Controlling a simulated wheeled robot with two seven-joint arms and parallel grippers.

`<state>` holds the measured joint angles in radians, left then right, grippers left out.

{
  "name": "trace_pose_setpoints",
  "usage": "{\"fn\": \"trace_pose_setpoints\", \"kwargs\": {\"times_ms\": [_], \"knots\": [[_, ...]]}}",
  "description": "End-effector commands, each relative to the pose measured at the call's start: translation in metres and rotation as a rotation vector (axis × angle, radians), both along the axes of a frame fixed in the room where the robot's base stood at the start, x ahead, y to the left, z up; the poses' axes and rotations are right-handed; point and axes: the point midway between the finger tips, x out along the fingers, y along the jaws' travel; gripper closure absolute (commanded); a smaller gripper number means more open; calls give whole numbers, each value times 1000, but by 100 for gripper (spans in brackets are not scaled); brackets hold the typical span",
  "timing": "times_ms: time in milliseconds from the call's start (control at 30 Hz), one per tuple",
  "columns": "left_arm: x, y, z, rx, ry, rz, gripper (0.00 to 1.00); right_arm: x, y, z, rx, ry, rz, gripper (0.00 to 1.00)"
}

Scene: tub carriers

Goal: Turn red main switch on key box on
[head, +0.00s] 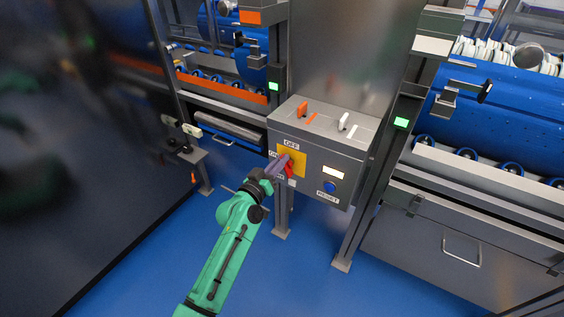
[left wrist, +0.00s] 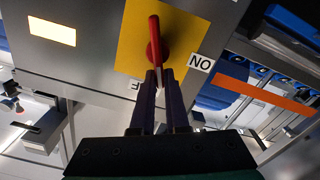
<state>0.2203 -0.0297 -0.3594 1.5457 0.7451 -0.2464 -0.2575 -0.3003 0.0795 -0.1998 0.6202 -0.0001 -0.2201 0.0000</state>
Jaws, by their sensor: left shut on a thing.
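The key box (head: 318,160) is a grey box on posts in the middle of the head view. Its front has a yellow plate (head: 299,163) with the red main switch (head: 289,171), an OFF label (head: 291,146) above and a partly hidden label at the left. In the left wrist view the red switch (left wrist: 154,40) stands about upright on the yellow plate (left wrist: 132,40), with the ON label (left wrist: 201,63) to its right. Another label is mostly hidden behind the fingers. My left gripper (head: 283,165) is shut on the switch, its purple fingers around the handle's near end (left wrist: 157,78). My right gripper is out of view.
A blue RESET button (head: 330,187) and a pale lit panel (head: 333,172) are right of the switch. An orange lever (head: 302,109) and a white lever (head: 343,121) stand on the box top. Blue drums on rollers flank it. Blue floor (head: 300,275) is open in front.

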Motion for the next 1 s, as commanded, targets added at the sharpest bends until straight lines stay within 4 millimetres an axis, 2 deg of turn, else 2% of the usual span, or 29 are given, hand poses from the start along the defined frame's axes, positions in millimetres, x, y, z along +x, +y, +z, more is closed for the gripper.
{"fn": "trace_pose_setpoints", "kwargs": {"times_ms": [1000], "knots": [[8,14,-23,-814,473,1,100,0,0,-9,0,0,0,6]]}}
